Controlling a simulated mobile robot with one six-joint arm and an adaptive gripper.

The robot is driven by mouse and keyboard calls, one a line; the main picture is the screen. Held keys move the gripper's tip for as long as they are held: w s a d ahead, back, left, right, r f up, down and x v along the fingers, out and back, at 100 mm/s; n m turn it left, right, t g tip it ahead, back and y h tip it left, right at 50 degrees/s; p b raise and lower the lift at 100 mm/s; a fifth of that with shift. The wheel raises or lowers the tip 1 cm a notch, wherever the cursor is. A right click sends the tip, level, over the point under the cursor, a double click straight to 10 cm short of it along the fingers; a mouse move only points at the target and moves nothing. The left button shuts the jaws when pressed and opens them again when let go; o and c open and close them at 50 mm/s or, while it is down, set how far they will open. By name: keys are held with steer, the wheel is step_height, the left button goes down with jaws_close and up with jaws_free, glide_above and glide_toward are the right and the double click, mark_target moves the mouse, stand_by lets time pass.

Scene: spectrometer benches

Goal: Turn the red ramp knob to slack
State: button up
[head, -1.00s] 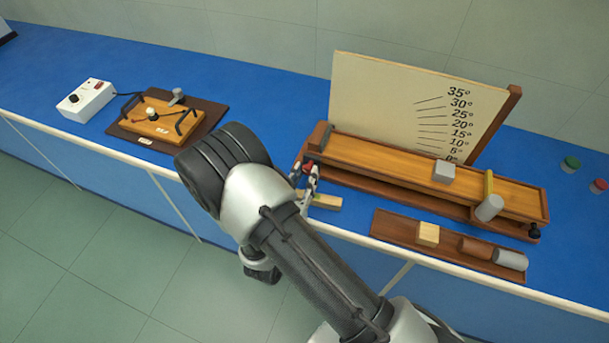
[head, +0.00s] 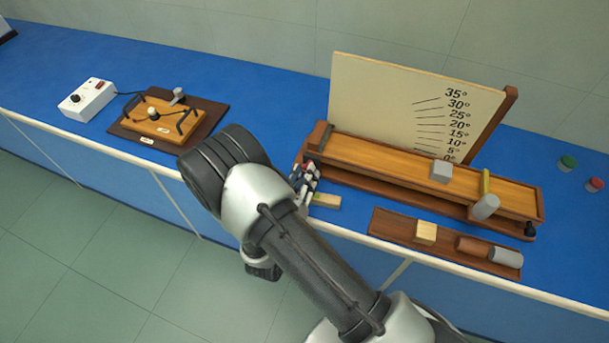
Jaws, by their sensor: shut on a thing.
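The wooden ramp (head: 400,165) lies nearly flat on the blue bench, in front of a cream angle board (head: 400,95) marked from 0° to 35°. A grey block (head: 441,171) sits on its track. My gripper (head: 308,170) is at the ramp's left front end. Its fingers are shut on the red ramp knob (head: 309,167), of which only a little red shows between them. The rest of the knob and its turn position are hidden by the fingers. A black knob (head: 530,229) is at the ramp's right end.
A small wooden piece (head: 327,201) lies just right of my gripper. A brown tray (head: 390,223) with a wooden block and cylinders lies in front of the ramp. A white box (head: 88,99) and wired wooden board (head: 155,118) stand left. Bare blue bench lies between.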

steer(key=o, duration=1.1)
